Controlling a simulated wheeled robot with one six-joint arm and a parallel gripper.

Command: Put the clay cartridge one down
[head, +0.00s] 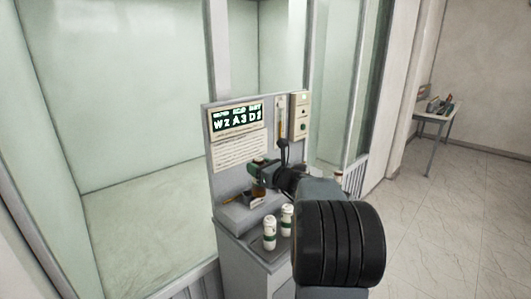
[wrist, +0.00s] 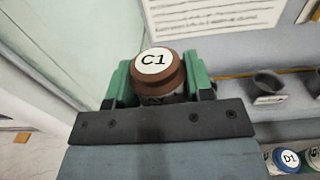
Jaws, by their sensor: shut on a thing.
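The clay cartridge one (wrist: 172,82), with a brown cap and a white top marked C1, stands between the green fingers of my gripper (wrist: 160,84) in the wrist view. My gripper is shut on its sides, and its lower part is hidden. In the head view my gripper (head: 261,171) is in front of the panel, with the brown cartridge (head: 258,188) in it, above the stand's ledge. I cannot tell whether its base touches anything.
A grey panel (head: 236,180) carries a lit display (head: 236,118) reading W2 A3 D1 on its lower line. Two white cartridges (head: 269,233) (head: 287,220) stand on the lower shelf. A blue-capped D1 cartridge (wrist: 288,160) and a dark cup (wrist: 266,86) are at right in the wrist view.

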